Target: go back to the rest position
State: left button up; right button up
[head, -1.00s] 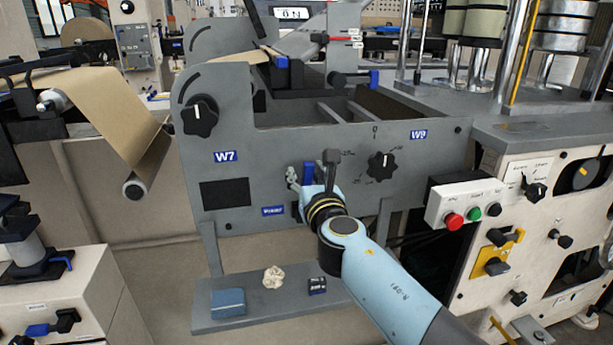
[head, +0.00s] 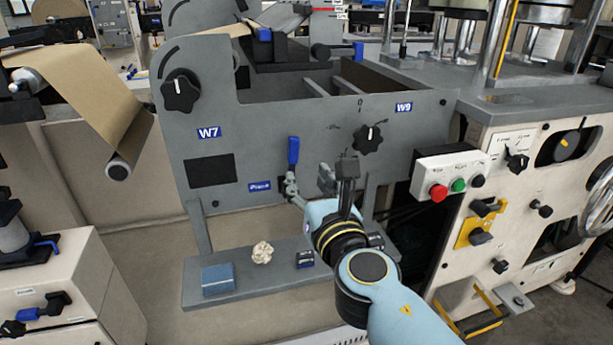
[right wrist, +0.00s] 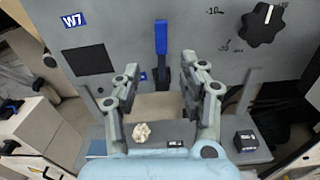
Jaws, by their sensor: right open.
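My right gripper (head: 318,182) is in front of the grey machine panel (head: 225,155), its arm coming in from the lower right of the head view. In the right wrist view its two fingers (right wrist: 158,85) are spread apart with nothing between them. A blue lever handle (head: 293,151) stands upright on the panel, just left of the gripper in the head view. In the right wrist view the blue handle (right wrist: 161,38) shows beyond and between the fingers, apart from them. My left gripper is not in view.
A grey shelf (head: 240,285) below holds a blue box (head: 218,279), a crumpled pale wad (head: 262,252) and a small dark box (head: 305,259). A button box (head: 450,178) and a white control cabinet (head: 520,215) stand to the right. Black knobs (head: 369,139) stick out of the panel.

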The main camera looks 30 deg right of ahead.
dwell(0.3)
jog(key=s+d+f+m+g+y, duration=0.1)
jog(key=s+f+m+g, duration=0.4)
jog(key=f, duration=0.7)
jog(key=s+d+f+m+g, duration=0.1)
jog(key=s+d+f+m, duration=0.1)
jog(key=s+f, duration=0.8)
jog(key=s+d+f+m+g+y, duration=0.1)
jog(key=s+f+m+g, duration=0.25)
jog(key=f, duration=1.05)
jog(key=s+d+f+m+g, duration=0.1)
jog(key=s+f+m+g, duration=0.2)
jog(key=s+f+m, duration=0.3)
jog(key=s+d+f+m+g+y, duration=0.1)
jog(key=s+f+m+g, duration=0.3)
jog(key=s+m, duration=1.1)
jog(key=s+f, duration=0.2)
jog(key=s, duration=0.6)
jog(key=shift+f, duration=0.25)
jog(key=shift+a, duration=0.1)
jog(key=shift+m, duration=0.25)
